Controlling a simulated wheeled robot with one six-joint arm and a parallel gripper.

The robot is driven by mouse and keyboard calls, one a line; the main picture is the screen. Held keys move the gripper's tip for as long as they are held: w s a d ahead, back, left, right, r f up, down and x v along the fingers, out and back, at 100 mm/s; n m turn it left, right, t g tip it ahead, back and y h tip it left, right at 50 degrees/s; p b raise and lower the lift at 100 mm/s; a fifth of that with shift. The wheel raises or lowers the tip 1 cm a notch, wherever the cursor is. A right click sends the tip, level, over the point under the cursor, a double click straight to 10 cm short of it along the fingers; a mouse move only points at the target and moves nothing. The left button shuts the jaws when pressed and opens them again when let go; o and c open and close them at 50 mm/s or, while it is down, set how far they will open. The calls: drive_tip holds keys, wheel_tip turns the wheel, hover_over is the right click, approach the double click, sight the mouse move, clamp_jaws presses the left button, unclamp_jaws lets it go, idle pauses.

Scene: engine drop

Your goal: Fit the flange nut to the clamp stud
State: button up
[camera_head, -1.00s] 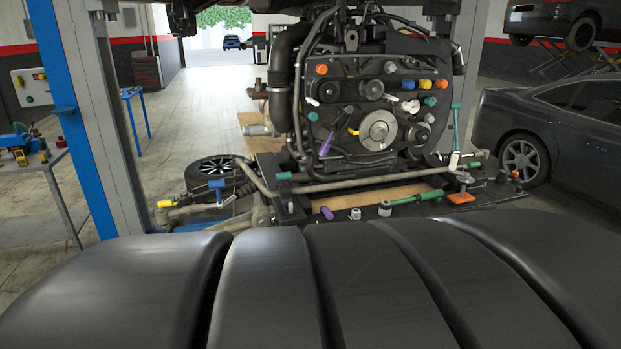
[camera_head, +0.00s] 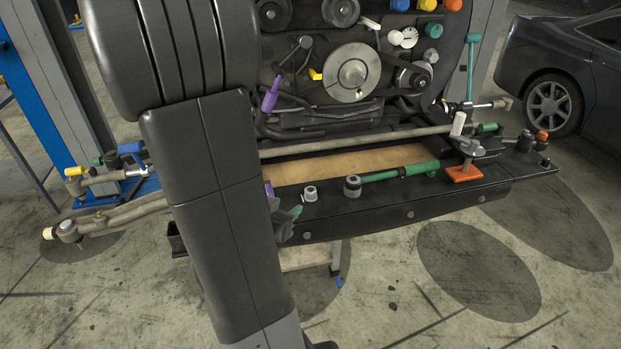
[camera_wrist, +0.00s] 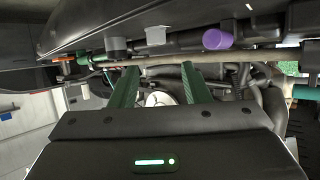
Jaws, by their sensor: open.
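A small grey flanged nut (camera_head: 310,193), which looks like the flange nut, stands on the black front beam. It also seems to show in the wrist view as a light grey piece (camera_wrist: 155,36). A clamp with an orange base (camera_head: 465,172) sits further right on the beam; which part is its stud I cannot tell clearly. My gripper (camera_head: 290,212) is just left of and below the nut, largely hidden behind my arm. In the wrist view my gripper (camera_wrist: 160,75) has its two green fingers apart, with nothing held between them.
A green-handled ratchet (camera_head: 400,171) with a grey socket (camera_head: 352,187) lies between nut and clamp. A purple piece (camera_head: 268,188) is left of the nut. The engine pulley (camera_head: 352,73) and a long bar (camera_head: 370,141) stand behind the beam. The floor in front is clear.

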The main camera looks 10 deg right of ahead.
sight(310, 193)
drive_tip(key=x, duration=0.8)
drive_tip(key=shift+d+b, duration=0.25)
drive_tip(key=shift+b, duration=0.15)
drive_tip(key=shift+s+d+x, duration=0.1)
drive_tip(key=shift+d+x, duration=0.05)
drive_tip(key=shift+x, duration=1.2)
drive_tip(key=shift+s+d+x, duration=0.1)
drive_tip(key=shift+d+x, duration=0.05)
drive_tip(key=shift+x, duration=1.2)
drive_tip(key=shift+c, duration=0.4)
